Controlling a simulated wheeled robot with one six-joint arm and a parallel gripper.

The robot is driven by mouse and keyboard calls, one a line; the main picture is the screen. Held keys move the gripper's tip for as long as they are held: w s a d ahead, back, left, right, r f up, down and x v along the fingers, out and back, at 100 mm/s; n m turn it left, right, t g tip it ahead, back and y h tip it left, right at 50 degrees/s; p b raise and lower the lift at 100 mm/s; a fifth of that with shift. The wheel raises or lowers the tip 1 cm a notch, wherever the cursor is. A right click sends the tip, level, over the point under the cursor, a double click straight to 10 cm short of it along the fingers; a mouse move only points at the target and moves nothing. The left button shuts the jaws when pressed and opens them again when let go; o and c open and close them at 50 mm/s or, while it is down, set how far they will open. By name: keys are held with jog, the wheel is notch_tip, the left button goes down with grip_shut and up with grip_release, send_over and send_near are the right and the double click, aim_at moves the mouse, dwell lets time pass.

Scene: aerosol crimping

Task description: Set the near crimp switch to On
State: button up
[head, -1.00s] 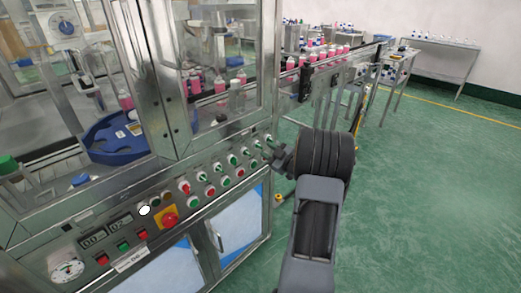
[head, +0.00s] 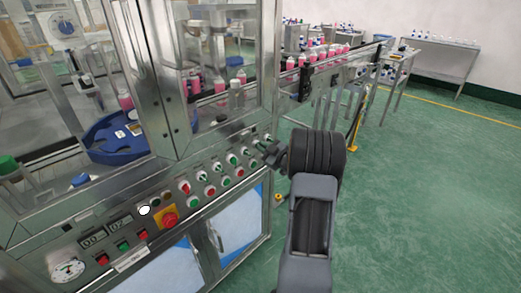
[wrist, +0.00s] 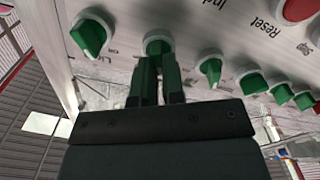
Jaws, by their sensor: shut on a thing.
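A row of green-handled rotary switches runs along the machine's sloping panel; one row switch (head: 232,159) shows in the head view. My gripper (head: 271,153) is at the row's far right end, by the panel edge. In the wrist view my gripper (wrist: 158,78) has its two fingers closed around the green handle of a switch (wrist: 158,46), second from the panel's end. Its handle is mostly hidden between the fingers. An end switch (wrist: 92,36) is to its left and another switch (wrist: 210,70) to its right, both untouched. The labels do not show which is the near crimp switch.
A red emergency stop on a yellow plate (head: 168,218), push buttons and a gauge (head: 68,269) are further left on the panel. Glass doors stand above the panel. A conveyor with pink bottles (head: 318,53) is behind. Green floor at right is clear.

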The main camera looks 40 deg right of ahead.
jog(key=shift+a+f, duration=0.1)
jog(key=shift+a, duration=0.2)
grip_shut()
jog(key=shift+d+f+m+p, duration=0.1)
jog(key=shift+d+m+p, duration=0.1)
jog(key=shift+m+p, duration=1.4)
jog(key=shift+d+f+m+p, duration=0.15)
jog(key=shift+m+p, duration=0.6)
jog(key=shift+m, duration=1.6)
jog(key=shift+d+r+m+p, duration=0.1)
jog(key=shift+d+m+p, duration=0.1)
jog(key=shift+m+p, duration=1.4)
jog(key=shift+m+b, duration=0.35)
jog(key=shift+m, duration=0.2)
jog(key=o, duration=0.6)
grip_release()
jog(key=shift+d, duration=0.1)
jog(key=shift+s+r, duration=0.1)
jog(key=shift+r, duration=0.1)
